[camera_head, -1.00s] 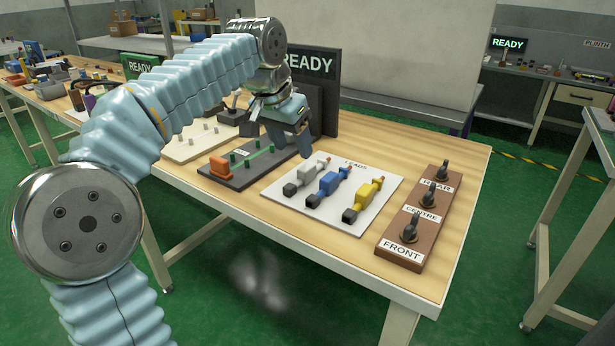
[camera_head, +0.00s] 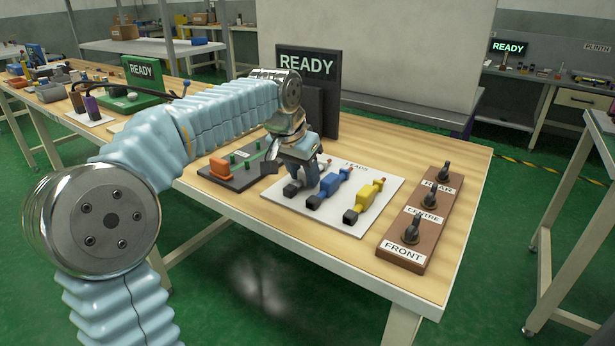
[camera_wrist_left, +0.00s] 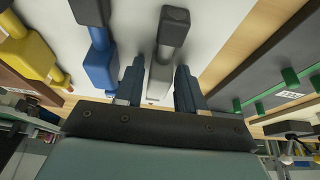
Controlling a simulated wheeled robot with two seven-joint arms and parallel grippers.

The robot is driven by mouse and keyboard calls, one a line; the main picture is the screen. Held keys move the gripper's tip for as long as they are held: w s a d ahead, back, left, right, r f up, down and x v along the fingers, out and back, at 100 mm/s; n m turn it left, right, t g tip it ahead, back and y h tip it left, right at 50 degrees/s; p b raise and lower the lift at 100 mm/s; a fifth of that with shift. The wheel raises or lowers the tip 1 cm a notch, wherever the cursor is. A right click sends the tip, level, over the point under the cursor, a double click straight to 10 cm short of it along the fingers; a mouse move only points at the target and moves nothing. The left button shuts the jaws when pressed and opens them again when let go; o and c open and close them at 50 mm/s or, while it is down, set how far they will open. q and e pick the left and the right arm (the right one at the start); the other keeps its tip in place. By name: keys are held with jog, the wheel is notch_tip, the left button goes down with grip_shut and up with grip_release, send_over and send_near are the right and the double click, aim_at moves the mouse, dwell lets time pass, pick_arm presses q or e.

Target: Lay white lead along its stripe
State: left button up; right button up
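The white lead (camera_wrist_left: 160,78) lies on the white LEADS sheet between the two fingers of my left gripper (camera_wrist_left: 161,75), which looks open, with a finger on each side. In the head view my left gripper (camera_head: 302,180) is low over the sheet and hides most of this lead; its dark end (camera_head: 291,190) shows. The blue lead (camera_head: 330,187) and the yellow lead (camera_head: 364,202) lie to its right. A dark board (camera_head: 235,183) with green posts and a green stripe stands left of the sheet, partly hidden by my arm. My right gripper is not in view.
An orange block (camera_head: 219,167) sits on the dark board's near-left end. A brown block with several dark levers (camera_head: 411,234) stands right of the sheet (camera_head: 308,217). A black READY sign (camera_head: 308,64) rises behind.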

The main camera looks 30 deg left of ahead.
pick_arm(q)
grip_shut()
jog(key=shift+r, duration=0.1)
